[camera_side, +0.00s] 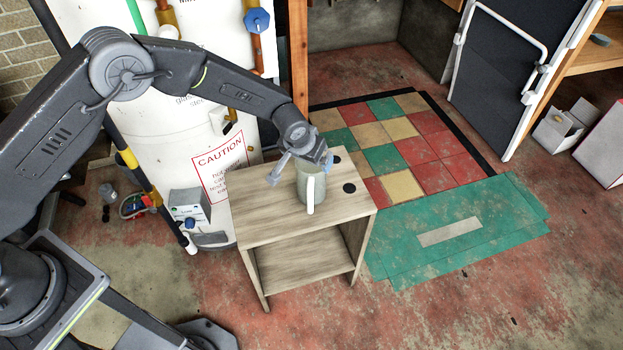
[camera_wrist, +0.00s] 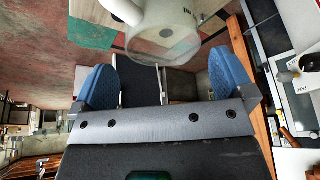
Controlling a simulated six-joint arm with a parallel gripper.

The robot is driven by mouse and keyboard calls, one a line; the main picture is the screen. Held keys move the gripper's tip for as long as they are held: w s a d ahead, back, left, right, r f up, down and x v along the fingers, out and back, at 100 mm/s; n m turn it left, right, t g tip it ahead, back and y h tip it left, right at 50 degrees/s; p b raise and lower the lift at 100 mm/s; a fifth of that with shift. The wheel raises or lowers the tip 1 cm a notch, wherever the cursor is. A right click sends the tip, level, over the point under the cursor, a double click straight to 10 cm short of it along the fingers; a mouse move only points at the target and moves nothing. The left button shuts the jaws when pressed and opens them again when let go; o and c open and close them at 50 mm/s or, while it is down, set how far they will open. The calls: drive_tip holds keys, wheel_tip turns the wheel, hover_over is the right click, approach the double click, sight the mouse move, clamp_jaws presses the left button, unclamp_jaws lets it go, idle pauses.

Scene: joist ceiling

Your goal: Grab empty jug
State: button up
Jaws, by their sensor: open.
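The jug (camera_side: 309,190) is pale and grey-green with a white handle (camera_side: 311,194) facing the side camera. It appears to stand upright on the small wooden table. My gripper (camera_side: 303,164) is open at the jug's upper end, with one finger to the left of it and the other at its right. In the wrist view, the jug (camera_wrist: 170,32) shows at the top, its round end facing me and its handle at upper left. The open blue-padded fingers of my gripper (camera_wrist: 164,76) lie below it in the picture, with nothing between them.
The wooden table (camera_side: 251,196) has dark round spots at right and an open shelf below. A white tank (camera_side: 170,95) with a caution sign stands close behind at left. A wooden post (camera_side: 298,50) rises behind. Green mats (camera_side: 400,260) lie on the floor at right.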

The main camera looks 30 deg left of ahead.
drive_tip(key=x, duration=0.6)
drive_tip(key=shift+a, duration=0.1)
drive_tip(key=shift+c, duration=0.2)
drive_tip(key=shift+r, duration=0.1)
drive_tip(key=c, duration=0.9)
